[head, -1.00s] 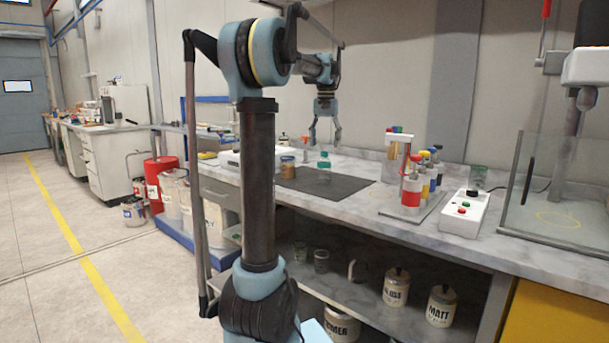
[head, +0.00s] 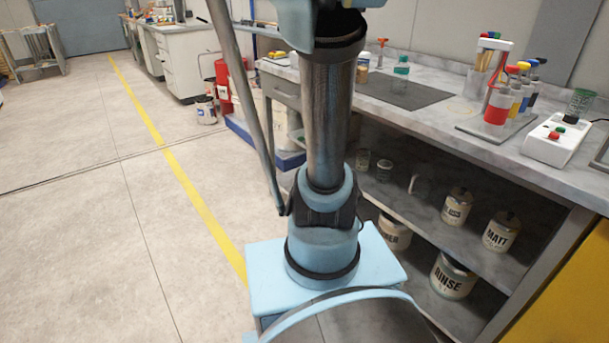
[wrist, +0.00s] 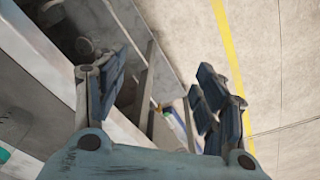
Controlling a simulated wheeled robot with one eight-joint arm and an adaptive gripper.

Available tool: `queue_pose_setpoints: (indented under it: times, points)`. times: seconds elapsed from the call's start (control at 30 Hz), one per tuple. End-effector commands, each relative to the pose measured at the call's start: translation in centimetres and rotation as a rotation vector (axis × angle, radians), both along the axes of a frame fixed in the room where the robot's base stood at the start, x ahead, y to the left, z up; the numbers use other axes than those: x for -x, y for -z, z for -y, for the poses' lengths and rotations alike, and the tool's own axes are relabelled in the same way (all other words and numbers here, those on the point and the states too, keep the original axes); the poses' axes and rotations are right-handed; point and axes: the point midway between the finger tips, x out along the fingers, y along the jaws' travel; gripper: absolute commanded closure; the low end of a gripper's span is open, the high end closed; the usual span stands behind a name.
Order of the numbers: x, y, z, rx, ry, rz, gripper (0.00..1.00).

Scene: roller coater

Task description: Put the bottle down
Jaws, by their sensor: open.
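A small teal-green bottle (head: 401,67) stands upright on the counter, at the back edge of a dark mat (head: 412,94), in the head view. A teal patch at the left edge of the wrist view may be the same bottle, but I cannot be sure. My gripper (wrist: 162,88) is open in the wrist view, with nothing between its fingers. It is apart from the bottle, with the counter's edge and the floor behind it. The head view does not show my gripper.
A rack with colored-cap bottles (head: 517,92) and a white button box (head: 556,141) stand on the counter at right. Labeled cans, including a RINSE can (head: 452,275), fill the shelves below. The floor (head: 90,220) at left is clear, with a yellow line.

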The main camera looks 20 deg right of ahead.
Motion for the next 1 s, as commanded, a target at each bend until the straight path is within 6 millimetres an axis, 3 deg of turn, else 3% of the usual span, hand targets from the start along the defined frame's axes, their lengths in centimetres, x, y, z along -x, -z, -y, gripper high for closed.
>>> queue_pose_setpoints:
  times: [0.1,0.3,0.6,0.73,1.0]
  points:
    - [2.9,3.4,-3.4,0.006,-0.075,0.017,0.36]
    - [7.6,9.4,-7.7,0.012,-0.193,0.045,0.36]
    - [13.1,17.4,-11.3,0.017,-0.331,0.079,0.36]
    - [14.0,18.9,-11.9,0.017,-0.356,0.085,0.36]
    - [14.2,19.1,-12.0,0.017,-0.361,0.087,0.36]
